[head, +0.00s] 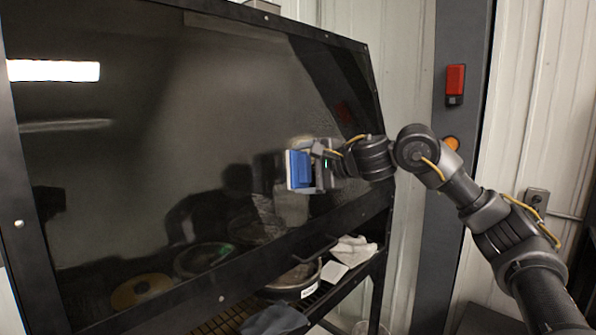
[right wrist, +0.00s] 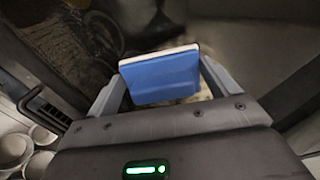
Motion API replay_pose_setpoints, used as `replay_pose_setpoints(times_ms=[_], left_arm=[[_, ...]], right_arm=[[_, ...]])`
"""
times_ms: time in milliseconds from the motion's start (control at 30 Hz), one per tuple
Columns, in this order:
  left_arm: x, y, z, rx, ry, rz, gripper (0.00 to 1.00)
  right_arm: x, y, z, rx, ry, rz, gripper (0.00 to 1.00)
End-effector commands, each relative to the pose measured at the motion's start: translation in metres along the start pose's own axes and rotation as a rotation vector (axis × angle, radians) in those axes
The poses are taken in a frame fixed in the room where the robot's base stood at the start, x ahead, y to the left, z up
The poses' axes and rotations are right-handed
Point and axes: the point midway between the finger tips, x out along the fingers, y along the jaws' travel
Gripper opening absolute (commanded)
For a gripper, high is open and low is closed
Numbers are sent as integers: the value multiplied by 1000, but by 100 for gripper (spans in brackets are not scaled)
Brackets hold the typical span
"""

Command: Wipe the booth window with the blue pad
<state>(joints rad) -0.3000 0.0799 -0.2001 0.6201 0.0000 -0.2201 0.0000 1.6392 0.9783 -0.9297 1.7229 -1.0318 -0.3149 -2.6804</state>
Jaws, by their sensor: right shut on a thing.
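The booth window (head: 150,120) is a large dark glossy pane in a black frame, tilted and reflecting a bright ceiling light. The blue pad (head: 300,169) has a pale edge and is held by my right gripper (head: 315,168) in front of the right part of the window. In the right wrist view the pad (right wrist: 162,77) sits between the two grey fingers of the gripper (right wrist: 165,85), which are shut on its sides. Its pale face points toward the glass; I cannot tell whether it touches. My left gripper is not in view.
Below the window, a shelf holds a round pan (head: 293,281), white cloths (head: 350,252) and a dark cloth (head: 272,321). A black handle bar crosses the lower frame. A dark post with a red box (head: 455,80) stands at right. White cups (right wrist: 14,150) show in the wrist view.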

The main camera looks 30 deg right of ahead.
Motion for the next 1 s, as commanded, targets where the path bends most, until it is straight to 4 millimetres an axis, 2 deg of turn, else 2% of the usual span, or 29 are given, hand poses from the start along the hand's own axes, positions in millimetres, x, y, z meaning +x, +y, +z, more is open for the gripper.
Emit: replay_pose_setpoints(times_ms=[267, 600, 1000], left_arm=[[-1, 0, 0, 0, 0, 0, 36], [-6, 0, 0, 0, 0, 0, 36], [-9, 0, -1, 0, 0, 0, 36]], right_arm=[[0, -2, -4, 1, -1, -1, 65], [1, -8, -33, 3, 1, -1, 65], [1, -11, -44, 2, 1, 0, 65]])
